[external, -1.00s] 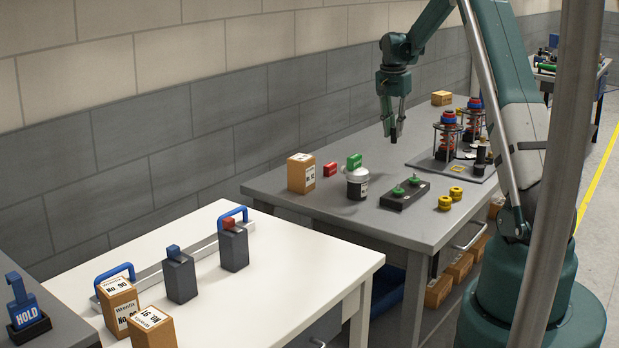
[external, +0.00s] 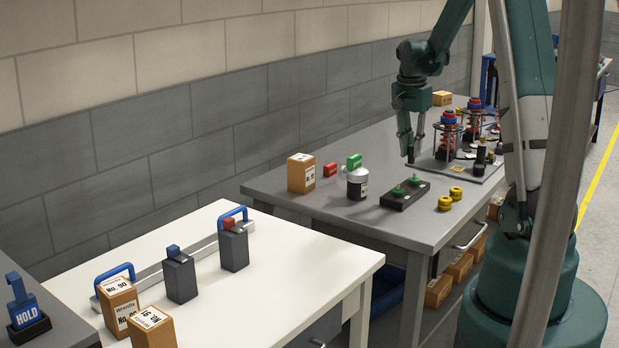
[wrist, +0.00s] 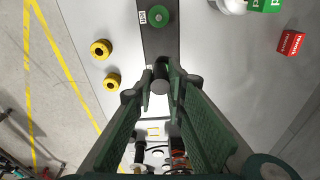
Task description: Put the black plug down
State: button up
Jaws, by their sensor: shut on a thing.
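My gripper (external: 411,148) points down over the grey bench (external: 330,216), left of the fixture plate. Its fingers are closed on the black plug (external: 411,156), a small dark piece at the fingertips. In the wrist view my gripper (wrist: 161,76) is shut around the plug (wrist: 160,87), whose rounded grey end shows between the fingers. The plug's lower end is mostly hidden, and I cannot tell if it touches the bench. The fixture plate (external: 431,164) carries red-and-blue spring units (external: 447,132) and dark upright pieces.
A black block with green knobs (external: 405,198) lies in front of my gripper, with two yellow rings (external: 445,203) to its right. A white-topped jar (external: 357,183), red block (external: 330,170), green block (external: 354,161) and cardboard box (external: 301,173) stand to the left.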

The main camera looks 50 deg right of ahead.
jog(key=s+a, duration=1.1)
jog(key=a, duration=0.1)
jog(key=shift+s+f+m, duration=0.3)
jog(key=shift+f, duration=0.15)
jog(key=shift+f, duration=0.1)
jog(key=shift+f, duration=2.85)
jog(key=shift+f, duration=0.1)
jog(key=shift+f, duration=1.95)
jog(key=shift+f, duration=0.25)
jog(key=o, duration=0.8)
jog(key=shift+r, duration=0.1)
jog(key=shift+c, duration=0.2)
